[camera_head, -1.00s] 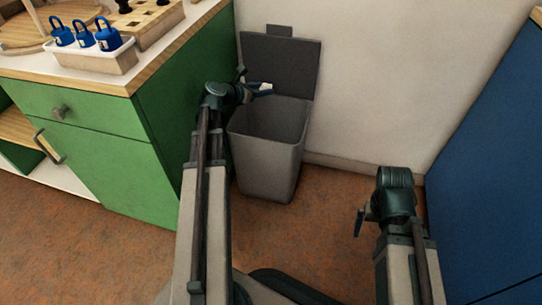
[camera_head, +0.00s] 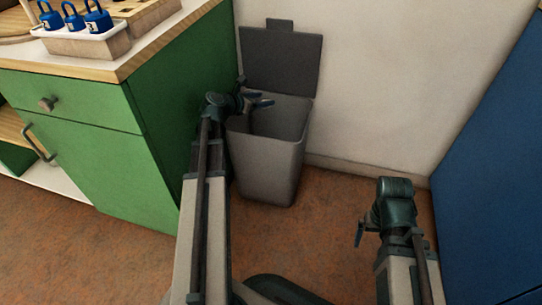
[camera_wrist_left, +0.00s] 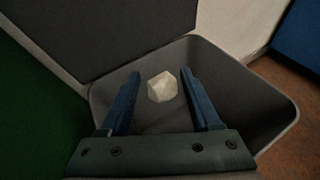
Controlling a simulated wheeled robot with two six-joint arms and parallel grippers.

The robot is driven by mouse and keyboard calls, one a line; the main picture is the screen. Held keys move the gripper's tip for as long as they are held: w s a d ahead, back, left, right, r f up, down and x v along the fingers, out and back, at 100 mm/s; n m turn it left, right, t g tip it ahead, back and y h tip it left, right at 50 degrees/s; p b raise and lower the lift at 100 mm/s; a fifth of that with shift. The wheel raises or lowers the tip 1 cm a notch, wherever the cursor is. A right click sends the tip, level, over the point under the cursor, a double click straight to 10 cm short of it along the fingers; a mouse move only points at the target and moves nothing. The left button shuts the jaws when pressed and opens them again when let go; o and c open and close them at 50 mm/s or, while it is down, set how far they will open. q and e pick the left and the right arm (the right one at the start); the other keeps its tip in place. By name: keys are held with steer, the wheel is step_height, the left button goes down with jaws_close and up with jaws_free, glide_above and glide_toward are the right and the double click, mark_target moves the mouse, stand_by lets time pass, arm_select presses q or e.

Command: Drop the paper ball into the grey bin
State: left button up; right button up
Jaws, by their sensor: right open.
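The grey bin (camera_head: 268,165) stands on the floor beside the green cabinet, its lid (camera_head: 280,60) up against the wall. My left gripper (camera_head: 262,101) is over the bin's mouth with its fingers spread. In the left wrist view the white paper ball (camera_wrist_left: 162,87) shows between the two blue fingers (camera_wrist_left: 160,74), with a gap on each side, against the inside of the bin. I cannot tell whether it is falling or lying on the bottom. The head view hides the ball. My right gripper (camera_head: 360,232) is open and empty, low at the right.
The green cabinet (camera_head: 75,150) is close on the left of my left arm. On its top are a white tray (camera_head: 85,45) with blue padlock-like items and a wooden board. A blue panel (camera_head: 490,180) stands at the right. The floor between is clear.

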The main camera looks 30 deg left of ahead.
arm_select(q)
steer(key=shift+o, duration=1.2)
steer(key=p+v, duration=0.3)
steer(key=v, duration=0.4)
steer(key=shift+s, duration=0.2)
steer(key=shift+w+a, duration=0.1)
steer(key=b+x, duration=0.3)
steer(key=x, duration=0.4)
steer(key=shift+w+f, duration=0.15)
steer(key=shift+r+p, duration=0.6)
steer(key=shift+r, duration=0.1)
steer(key=shift+r+p, duration=0.6)
steer(key=shift+r, duration=0.05)
steer(key=shift+f, duration=0.2)
